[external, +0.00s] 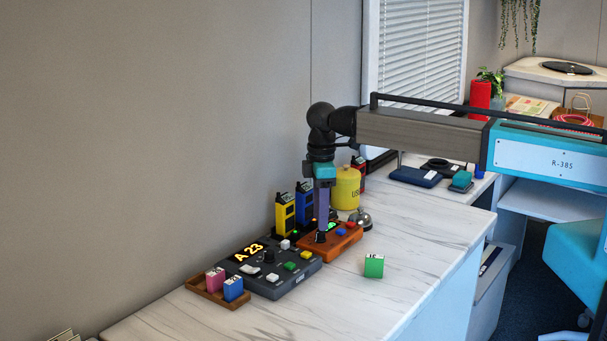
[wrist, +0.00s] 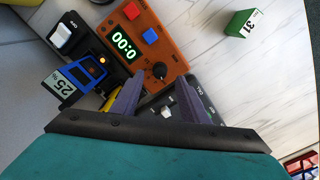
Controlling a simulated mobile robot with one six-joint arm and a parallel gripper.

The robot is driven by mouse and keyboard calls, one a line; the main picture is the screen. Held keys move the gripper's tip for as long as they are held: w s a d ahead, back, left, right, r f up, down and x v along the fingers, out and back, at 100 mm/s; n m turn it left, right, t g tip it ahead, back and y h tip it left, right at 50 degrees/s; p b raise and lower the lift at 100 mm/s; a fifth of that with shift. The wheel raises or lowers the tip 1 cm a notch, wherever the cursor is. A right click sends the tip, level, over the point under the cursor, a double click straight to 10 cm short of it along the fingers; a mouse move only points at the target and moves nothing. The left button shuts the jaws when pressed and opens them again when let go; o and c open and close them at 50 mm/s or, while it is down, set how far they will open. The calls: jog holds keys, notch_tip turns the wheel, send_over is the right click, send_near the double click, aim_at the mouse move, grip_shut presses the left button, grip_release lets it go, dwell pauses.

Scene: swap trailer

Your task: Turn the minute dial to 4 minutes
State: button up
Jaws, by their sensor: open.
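The orange timer box (external: 345,243) stands on the counter beside the dark grey console. The dial shows in the external view (external: 320,238) just below the fingertips. My gripper (external: 323,230) points down over the dial's end of the box. In the wrist view my gripper (wrist: 162,82) is open, its purple fingers spread with the dial between and just beyond their tips. I cannot tell whether they touch it.
The grey console (external: 285,270) with an "A 23" display is close on the left. A bell (external: 361,219) and yellow canister (external: 346,188) are near. A green block (external: 374,266) lies in front, with clear counter around it.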

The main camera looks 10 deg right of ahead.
aim_at(320, 236)
jog(key=shift+f+p, duration=0.45)
jog(key=shift+f, duration=1.65)
grip_shut()
jog(key=shift+m, duration=0.3)
jog(key=m+b, duration=0.1)
jog(key=m, duration=0.1)
jog(key=shift+m+b, duration=0.35)
jog(key=shift+m, duration=0.05)
jog(key=shift+m+b, duration=0.5)
jog(key=shift+m, duration=1.2)
